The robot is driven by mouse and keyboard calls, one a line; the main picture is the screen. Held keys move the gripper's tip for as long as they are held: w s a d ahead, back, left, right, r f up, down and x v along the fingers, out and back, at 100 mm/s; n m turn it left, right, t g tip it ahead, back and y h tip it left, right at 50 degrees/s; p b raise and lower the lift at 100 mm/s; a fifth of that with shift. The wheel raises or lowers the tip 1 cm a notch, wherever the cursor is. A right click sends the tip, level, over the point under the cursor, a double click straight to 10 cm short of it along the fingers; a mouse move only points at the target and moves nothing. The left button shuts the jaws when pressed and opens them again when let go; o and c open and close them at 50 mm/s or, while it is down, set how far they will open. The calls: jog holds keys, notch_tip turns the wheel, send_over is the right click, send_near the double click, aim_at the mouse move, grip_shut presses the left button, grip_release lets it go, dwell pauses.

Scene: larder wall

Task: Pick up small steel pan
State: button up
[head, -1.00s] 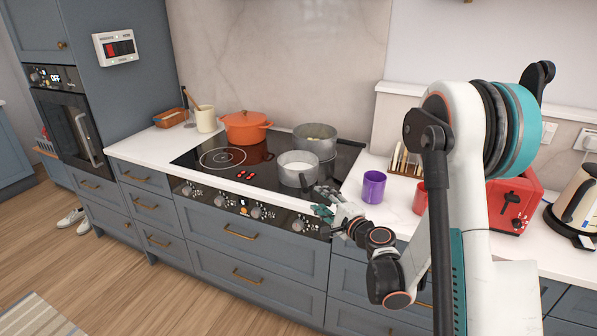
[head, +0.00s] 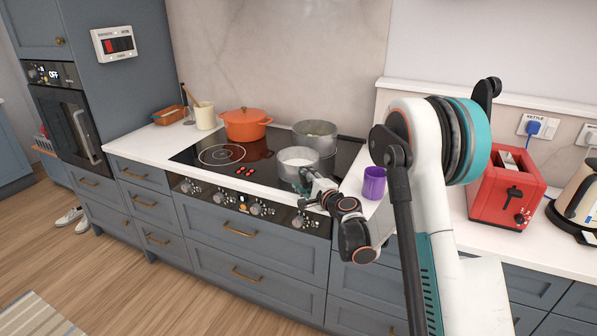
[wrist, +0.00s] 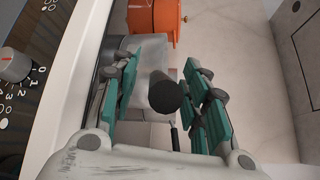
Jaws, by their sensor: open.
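The small steel pan (head: 298,155) stands on the front of the black hob, with pale white contents. In the wrist view its grey side (wrist: 146,60) lies ahead, and a dark rounded handle end (wrist: 166,96) points toward the camera between my fingers. My gripper (head: 306,182) is at the pan's near right side, by the hob's front edge. In the wrist view my gripper (wrist: 162,88) is open, with teal finger pads on either side of the handle, and I see no clear grip on it. In the head view my gripper hides the handle.
A larger steel pan (head: 316,134) stands close behind, its dark handle pointing right. An orange pot (head: 246,123) is at the back left. A purple cup (head: 374,183) stands on the counter to the right, near my arm. A red toaster (head: 506,188) is farther right.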

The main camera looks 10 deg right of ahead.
jog(key=shift+c, duration=0.2)
grip_shut()
jog(key=shift+w+r, duration=0.1)
jog(key=shift+r, duration=0.1)
